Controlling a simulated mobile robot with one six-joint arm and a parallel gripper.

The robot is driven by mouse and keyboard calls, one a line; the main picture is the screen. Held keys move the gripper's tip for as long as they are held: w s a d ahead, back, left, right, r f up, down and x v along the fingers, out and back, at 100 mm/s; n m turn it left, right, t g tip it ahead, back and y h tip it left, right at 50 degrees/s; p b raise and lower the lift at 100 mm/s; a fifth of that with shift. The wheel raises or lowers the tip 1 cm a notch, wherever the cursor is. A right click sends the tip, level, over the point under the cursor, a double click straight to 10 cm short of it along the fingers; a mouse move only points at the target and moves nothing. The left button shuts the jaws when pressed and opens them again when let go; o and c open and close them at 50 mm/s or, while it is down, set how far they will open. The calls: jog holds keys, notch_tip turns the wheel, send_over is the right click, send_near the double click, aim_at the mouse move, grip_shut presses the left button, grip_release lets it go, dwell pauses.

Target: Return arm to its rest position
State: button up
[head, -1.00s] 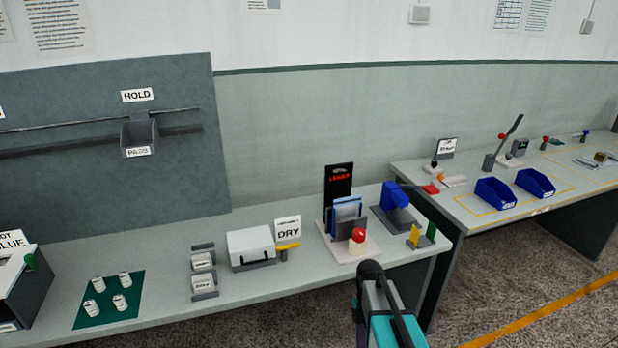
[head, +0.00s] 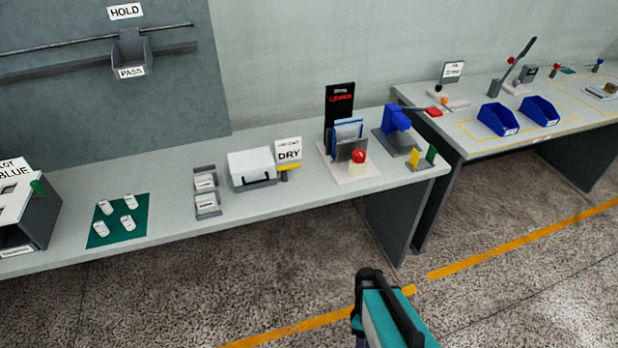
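Part of my arm (head: 392,315), teal and black, shows at the bottom of the head view, right of centre. It stands over the open floor, in front of the long bench, and appears apart from the furniture. The rest of the arm is cut off by the bottom edge. I cannot make out gripper fingers in this view, nor any held object.
The long grey bench (head: 300,200) holds several white spindles on a green mat (head: 133,228), a white box (head: 251,164), a red button (head: 358,156) and a blue device (head: 397,119). A second bench (head: 480,143) with blue bins (head: 497,119) stands right. Speckled floor is clear.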

jog(key=s+f+m, duration=0.1)
jog(key=m, duration=0.3)
jog(key=s+f+m+t, duration=0.1)
jog(key=m, duration=0.3)
jog(key=s+f+m, duration=0.1)
jog(key=m, duration=0.3)
jog(key=shift+a+f+t, duration=0.1)
jog(key=shift+f+t, duration=0.05)
jog(key=shift+t, duration=0.15)
